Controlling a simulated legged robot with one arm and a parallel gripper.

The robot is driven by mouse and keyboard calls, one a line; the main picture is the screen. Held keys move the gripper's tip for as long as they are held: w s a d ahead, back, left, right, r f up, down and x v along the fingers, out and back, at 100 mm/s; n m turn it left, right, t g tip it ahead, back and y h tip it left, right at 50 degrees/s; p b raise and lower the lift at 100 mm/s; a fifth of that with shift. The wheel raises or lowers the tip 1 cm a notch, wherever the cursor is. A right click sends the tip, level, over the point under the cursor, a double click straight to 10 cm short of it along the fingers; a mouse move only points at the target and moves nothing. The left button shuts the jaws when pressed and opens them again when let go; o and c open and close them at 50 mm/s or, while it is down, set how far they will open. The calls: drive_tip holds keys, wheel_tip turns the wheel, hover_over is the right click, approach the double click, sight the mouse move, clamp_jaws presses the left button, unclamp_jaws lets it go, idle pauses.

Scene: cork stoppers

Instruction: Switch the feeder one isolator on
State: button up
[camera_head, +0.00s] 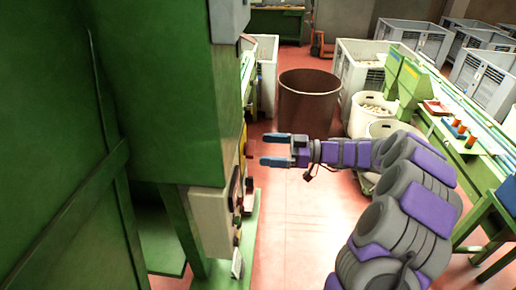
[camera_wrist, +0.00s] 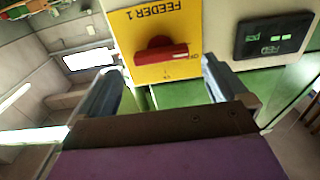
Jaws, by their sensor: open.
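The feeder one isolator is a red rotary handle (camera_wrist: 160,53) on a yellow plate (camera_wrist: 130,24) marked "FEEDER 1", upside down in the wrist view. The handle lies roughly across the picture. In the head view the yellow plate (camera_head: 243,148) is seen almost edge-on on the side of the green machine. My gripper (camera_head: 264,150) is open and empty, pointing left at the plate, with a small gap. In the wrist view its fingers (camera_wrist: 160,72) stand either side of the handle, apart from it.
A dark display (camera_wrist: 272,35) with green lit marks sits beside the plate. A pale control box (camera_head: 210,222) with several buttons is below it on the green machine (camera_head: 150,90). A brown bin (camera_head: 308,98) stands behind my gripper. The reddish floor (camera_head: 305,235) below is clear.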

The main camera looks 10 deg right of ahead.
sight(250, 149)
drive_tip(key=shift+x, duration=1.95)
drive_tip(key=shift+c, duration=0.2)
drive_tip(key=shift+r, duration=0.1)
drive_tip(key=c, duration=1)
drive_tip(key=shift+m, duration=0.4)
drive_tip(key=m+p, duration=0.2)
drive_tip(key=m, duration=0.6)
drive_tip(key=m+p, duration=0.1)
drive_tip(key=m, duration=0.8)
drive_tip(key=shift+w+d+f+p, duration=0.1)
drive_tip(key=shift+w+f+p, duration=0.1)
drive_tip(key=shift+p, duration=0.2)
drive_tip(key=shift+f, duration=0.1)
